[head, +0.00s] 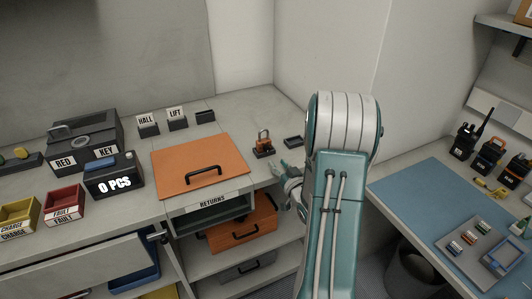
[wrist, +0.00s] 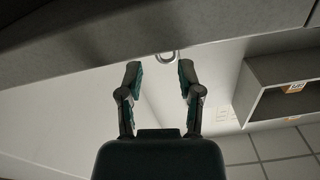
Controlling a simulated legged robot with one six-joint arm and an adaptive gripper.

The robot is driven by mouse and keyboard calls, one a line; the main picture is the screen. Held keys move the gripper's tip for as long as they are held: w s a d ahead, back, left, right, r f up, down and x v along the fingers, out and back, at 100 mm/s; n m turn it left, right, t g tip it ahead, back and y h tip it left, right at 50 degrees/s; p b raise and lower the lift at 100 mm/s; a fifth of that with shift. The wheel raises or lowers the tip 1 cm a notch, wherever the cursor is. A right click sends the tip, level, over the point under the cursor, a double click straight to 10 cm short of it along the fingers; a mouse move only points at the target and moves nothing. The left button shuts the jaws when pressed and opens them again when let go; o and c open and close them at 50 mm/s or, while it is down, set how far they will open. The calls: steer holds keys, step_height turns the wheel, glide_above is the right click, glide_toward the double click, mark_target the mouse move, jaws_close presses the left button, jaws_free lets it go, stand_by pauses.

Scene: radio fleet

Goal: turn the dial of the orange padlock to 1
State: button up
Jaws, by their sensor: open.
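The orange padlock (head: 263,138) stands upright on a small black base (head: 263,152) near the back right of the counter, its shackle on top. The numbers on its dial are too small to read. My gripper (head: 280,166) is in front of the counter edge, below and slightly right of the padlock, and apart from it. In the wrist view my gripper (wrist: 160,75) is open, with nothing between its two fingers. A metal loop (wrist: 168,57), which looks like the padlock's shackle, shows just beyond the fingertips at the dark edge.
A small dark tray (head: 293,141) lies right of the padlock. An orange panel with a handle (head: 200,164) lies to its left. The HALL and LIFT holders (head: 177,119) stand behind. A blue mat (head: 440,200) covers the right bench. The counter around the padlock is mostly clear.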

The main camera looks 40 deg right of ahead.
mark_target(268, 151)
steer(key=x, duration=0.7)
jaws_close()
